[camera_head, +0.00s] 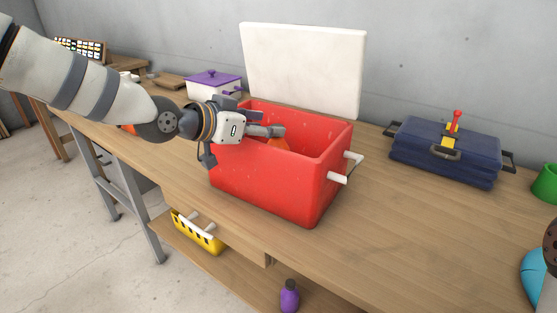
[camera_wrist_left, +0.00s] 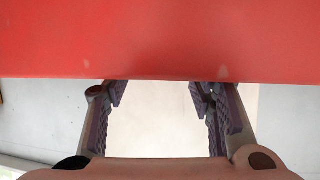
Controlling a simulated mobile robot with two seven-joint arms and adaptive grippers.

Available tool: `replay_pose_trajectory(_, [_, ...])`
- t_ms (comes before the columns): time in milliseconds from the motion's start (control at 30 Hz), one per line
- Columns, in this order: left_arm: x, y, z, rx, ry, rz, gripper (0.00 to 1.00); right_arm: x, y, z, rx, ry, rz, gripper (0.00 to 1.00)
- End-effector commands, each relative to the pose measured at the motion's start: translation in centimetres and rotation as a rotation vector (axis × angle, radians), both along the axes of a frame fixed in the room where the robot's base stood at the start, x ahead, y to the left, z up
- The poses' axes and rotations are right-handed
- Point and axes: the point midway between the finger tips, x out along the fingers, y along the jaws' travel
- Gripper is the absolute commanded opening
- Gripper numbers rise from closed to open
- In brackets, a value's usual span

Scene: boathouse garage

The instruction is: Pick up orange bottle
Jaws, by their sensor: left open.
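An orange object (camera_head: 279,143), likely the orange bottle, shows as a small patch inside the red cooler box (camera_head: 262,182). The near wall of the box and my gripper hide most of it. The white lid (camera_head: 305,70) of the box stands open behind it. My left gripper (camera_head: 266,124) is open and empty over the left part of the box opening, close to the orange patch. In the left wrist view, its spread fingers (camera_wrist_left: 160,95) have a red wall (camera_wrist_left: 160,40) of the box across the top and the pale lid between them. No bottle shows there.
A blue toolbox (camera_head: 446,152) stands right of the cooler on the wooden bench (camera_head: 400,235). A white pot with a purple lid (camera_head: 213,84) stands behind left. A yellow basket (camera_head: 197,232) and a purple bottle (camera_head: 289,297) are below. The front right bench is mostly clear.

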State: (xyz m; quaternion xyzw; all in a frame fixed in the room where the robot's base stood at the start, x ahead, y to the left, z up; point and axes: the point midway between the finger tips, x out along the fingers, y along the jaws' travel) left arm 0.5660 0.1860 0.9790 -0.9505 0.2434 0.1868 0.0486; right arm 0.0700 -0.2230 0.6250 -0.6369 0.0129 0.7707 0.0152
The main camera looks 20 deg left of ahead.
Motion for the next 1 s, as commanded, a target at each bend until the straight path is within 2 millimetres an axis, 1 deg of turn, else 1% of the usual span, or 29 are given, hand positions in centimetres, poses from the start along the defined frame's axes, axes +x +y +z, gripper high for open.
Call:
replay_pose_trajectory(33, [1.0,-0.2,-1.5,0.002,0.014,0.000,0.49,-0.7,0.0,-0.7,0.000,0.025,0.000,1.00])
replay_pose_trajectory(100, [2.0,-0.7,-1.8,0.002,0.014,0.000,0.49,-1.0,0.0,-0.9,0.000,0.035,0.000,1.00])
replay_pose_trajectory(200, [2.6,-1.1,-1.7,0.000,0.009,0.001,0.49,-1.1,0.0,-1.0,0.000,0.039,0.000,1.00])
replay_pose_trajectory(400, [2.6,-1.2,-1.3,0.000,0.004,0.001,0.49,-1.0,0.0,-0.9,0.000,0.035,0.000,1.00])
replay_pose_trajectory(467, [2.6,-1.2,-1.3,0.000,0.004,0.001,0.36,-0.9,0.0,-0.9,0.000,0.034,0.000,1.00])
replay_pose_trajectory(500, [2.6,-1.2,-1.3,0.000,0.004,0.001,0.27,-0.9,0.0,-0.9,0.000,0.034,0.000,1.00])
replay_pose_trajectory(567, [2.6,-1.2,-1.3,0.000,0.004,0.001,0.13,-0.9,0.0,-0.9,0.000,0.034,0.000,1.00])
replay_pose_trajectory(600, [2.6,-1.2,-1.3,0.000,0.004,0.001,0.04,-0.9,0.0,-0.9,-0.001,0.034,0.000,1.00])
replay_pose_trajectory(633, [2.6,-1.2,-1.3,0.000,0.004,0.001,0.00,-0.9,0.0,-0.9,-0.001,0.034,0.000,1.00])
replay_pose_trajectory(933, [2.6,-1.2,-1.2,0.000,0.001,0.000,0.00,-0.9,0.0,-0.9,-0.001,0.034,0.000,1.00])
replay_pose_trajectory(1000, [2.6,-1.2,-0.9,0.000,0.000,0.001,0.00,-0.9,0.0,-0.9,0.000,0.033,0.000,1.00])
